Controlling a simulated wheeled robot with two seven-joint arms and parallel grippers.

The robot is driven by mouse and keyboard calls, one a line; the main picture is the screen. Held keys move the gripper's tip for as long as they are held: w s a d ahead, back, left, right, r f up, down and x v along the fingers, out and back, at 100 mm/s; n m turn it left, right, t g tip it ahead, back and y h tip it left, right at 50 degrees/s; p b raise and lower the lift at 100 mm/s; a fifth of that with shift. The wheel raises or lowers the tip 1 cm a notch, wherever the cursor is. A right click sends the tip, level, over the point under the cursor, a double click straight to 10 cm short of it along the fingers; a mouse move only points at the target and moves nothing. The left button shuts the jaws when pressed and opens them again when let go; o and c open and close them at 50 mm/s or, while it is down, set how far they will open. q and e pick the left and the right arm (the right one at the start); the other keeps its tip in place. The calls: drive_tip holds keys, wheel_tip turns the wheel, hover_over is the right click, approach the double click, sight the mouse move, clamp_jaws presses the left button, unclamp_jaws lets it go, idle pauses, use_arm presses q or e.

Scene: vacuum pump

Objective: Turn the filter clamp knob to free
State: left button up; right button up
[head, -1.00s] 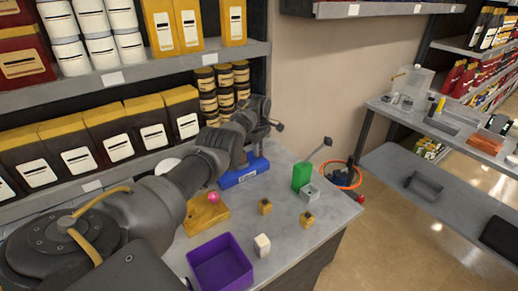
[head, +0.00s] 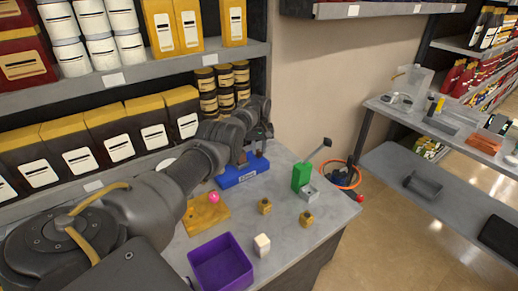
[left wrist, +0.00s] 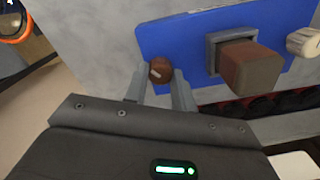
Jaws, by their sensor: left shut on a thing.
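The blue panel (head: 240,174) of the pump sits at the back of the grey bench in the head view, partly behind my left arm. In the left wrist view the blue panel (left wrist: 190,35) carries a small round brown knob (left wrist: 160,69) with a light mark on its face. My left gripper (left wrist: 160,84) is shut on this brown knob, one finger on each side. A square brown block (left wrist: 248,64) in a grey frame and a pale knob (left wrist: 303,42) are to its right. My right gripper is in neither view.
On the bench (head: 286,233) are a yellow block (head: 205,214) with a pink ball, a purple bin (head: 220,263), a white block (head: 262,245), small yellow pieces and a green block (head: 301,176). An orange ring (head: 345,176) is beyond the right edge. Stocked shelves stand behind.

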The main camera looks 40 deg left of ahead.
sight(259, 150)
use_arm(q)
drive_tip(key=m, duration=0.3)
drive_tip(key=shift+m, duration=0.3)
drive_tip(key=shift+m+b, duration=0.4)
drive_tip(key=shift+m, duration=1.5)
drive_tip(key=o, duration=1)
wheel_tip(259, 150, up, 6)
drive_tip(key=shift+f+p, duration=0.1)
drive_tip(key=shift+p, duration=0.95)
drive_tip(key=shift+r+b, duration=0.3)
drive_tip(key=shift+r, duration=2.2)
